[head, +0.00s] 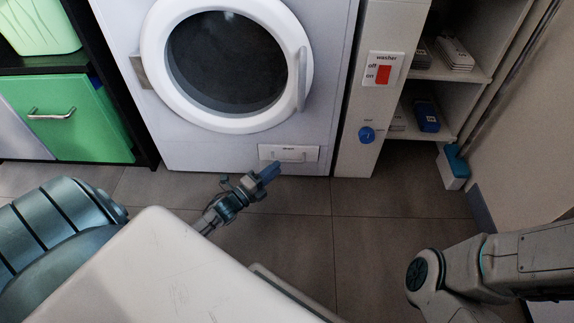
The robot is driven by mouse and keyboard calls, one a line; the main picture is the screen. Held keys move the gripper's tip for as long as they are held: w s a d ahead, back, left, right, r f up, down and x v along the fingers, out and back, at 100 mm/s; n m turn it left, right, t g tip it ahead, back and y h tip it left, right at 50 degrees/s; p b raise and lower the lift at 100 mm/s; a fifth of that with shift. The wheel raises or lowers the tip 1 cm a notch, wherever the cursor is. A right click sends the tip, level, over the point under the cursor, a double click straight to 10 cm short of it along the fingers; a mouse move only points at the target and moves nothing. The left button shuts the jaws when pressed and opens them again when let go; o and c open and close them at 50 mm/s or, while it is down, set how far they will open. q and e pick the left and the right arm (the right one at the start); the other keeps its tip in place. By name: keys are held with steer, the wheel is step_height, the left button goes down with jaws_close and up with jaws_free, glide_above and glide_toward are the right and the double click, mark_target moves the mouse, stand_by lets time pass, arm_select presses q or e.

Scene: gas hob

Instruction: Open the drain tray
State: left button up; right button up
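The drain tray (305,152) is a small white panel with a dark label and a thin handle, low on the front of the white washer (205,151). Its front looks flush with the washer, so it appears shut. My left gripper (269,172) has blue fingertips and points at the tray from below left. My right gripper is out of view; only my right arm shows at the lower right.
The washer's round door (225,62) is shut above the tray. To the right stands a white post with a red switch (383,75) and a blue knob (366,135), then open shelves. A green drawer (65,118) is at the left. The tiled floor (300,231) before the washer is clear.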

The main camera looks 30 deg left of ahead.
mark_target(285, 161)
arm_select(q)
steer(key=b+x, duration=0.1)
steer(key=x, duration=0.4)
steer(key=shift+w+b, duration=0.2)
steer(key=shift+b, duration=0.2)
steer(key=shift+s, duration=0.1)
jaws_close()
